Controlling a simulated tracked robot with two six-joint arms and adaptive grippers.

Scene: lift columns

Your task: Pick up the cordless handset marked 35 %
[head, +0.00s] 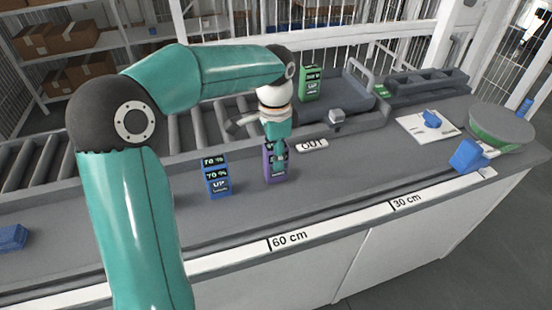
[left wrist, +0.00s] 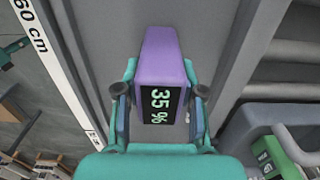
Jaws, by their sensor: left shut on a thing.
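The purple handset (left wrist: 163,55) shows "35 %" on its dark display in the left wrist view. It stands between the two fingers of my left gripper (left wrist: 160,110), which is shut on it. In the head view the purple handset (head: 269,168) is upright at the counter, partly hidden by the left gripper (head: 279,158) coming down on it from above. I cannot tell whether its base touches the counter. My right gripper does not show in either view.
A blue handset marked 70 % (head: 217,178) stands to the left. A green handset (head: 310,84) stands in a grey tray behind. An "OUT" label (head: 312,145) lies to the right.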

